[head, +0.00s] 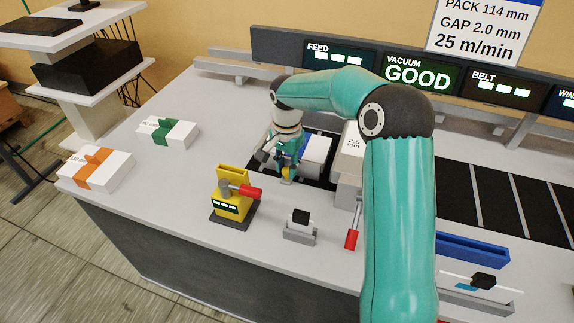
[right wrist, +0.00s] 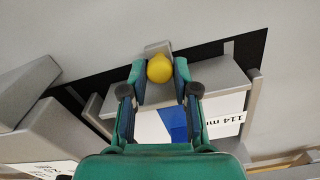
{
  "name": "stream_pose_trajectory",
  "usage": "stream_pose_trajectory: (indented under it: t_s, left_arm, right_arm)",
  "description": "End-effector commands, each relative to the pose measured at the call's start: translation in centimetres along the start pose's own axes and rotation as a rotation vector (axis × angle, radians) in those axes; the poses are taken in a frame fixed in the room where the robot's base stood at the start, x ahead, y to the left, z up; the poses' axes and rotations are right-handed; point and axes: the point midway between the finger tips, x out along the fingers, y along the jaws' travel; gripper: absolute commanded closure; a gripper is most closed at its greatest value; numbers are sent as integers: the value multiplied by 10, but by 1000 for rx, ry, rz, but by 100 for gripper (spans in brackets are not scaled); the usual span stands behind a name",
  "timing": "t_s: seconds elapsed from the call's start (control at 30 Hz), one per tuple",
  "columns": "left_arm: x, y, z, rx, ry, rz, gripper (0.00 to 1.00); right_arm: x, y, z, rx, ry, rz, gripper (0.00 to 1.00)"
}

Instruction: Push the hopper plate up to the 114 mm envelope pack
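The yellow knob (right wrist: 159,68) of the hopper plate sits between the two fingertips of my right gripper (right wrist: 160,76), which appear to touch it on both sides. The grey hopper plate (right wrist: 215,78) lies behind the fingers in the right wrist view. The white envelope pack (right wrist: 226,128) with a blue patch and a "114 mm" label lies beside the plate, partly hidden by my gripper. I cannot tell whether plate and pack touch. In the head view my right gripper (head: 286,168) reaches down beside the pack (head: 316,150). My left gripper is not in view.
A yellow device (head: 231,192) with a red-tipped lever and a small grey stand (head: 299,234) are in front. Packs with green (head: 166,131) and orange (head: 96,169) tabs lie left. A sign (head: 487,28) reads PACK 114 mm, GAP 2.0 mm. The vacuum display (head: 417,74) reads GOOD.

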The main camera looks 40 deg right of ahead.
Motion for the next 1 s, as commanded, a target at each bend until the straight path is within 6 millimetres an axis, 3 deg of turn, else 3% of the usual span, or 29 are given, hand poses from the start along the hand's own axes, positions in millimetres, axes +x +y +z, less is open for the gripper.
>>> stream_pose_trajectory:
  t_s: [0.1,0.27,0.5,0.73,0.77,0.8,0.9,1.0]
  left_arm:
    - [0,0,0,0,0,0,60]
    - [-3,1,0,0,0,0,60]
    - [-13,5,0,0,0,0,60]
    - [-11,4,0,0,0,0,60]
    - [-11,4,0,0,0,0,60]
    - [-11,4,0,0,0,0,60]
    - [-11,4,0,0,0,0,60]
    - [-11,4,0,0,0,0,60]
  right_arm:
    - [0,0,0,0,0,0,92]
    - [-1,0,-4,2,0,-1,91]
    - [-2,-2,-32,3,1,-3,91]
    - [-1,-2,-31,0,1,-4,91]
    - [-1,-2,-31,0,1,-4,69]
    - [-1,-2,-31,0,1,-4,62]
    - [-1,-2,-31,0,0,-3,47]
    - [-1,-2,-30,-1,0,-2,47]
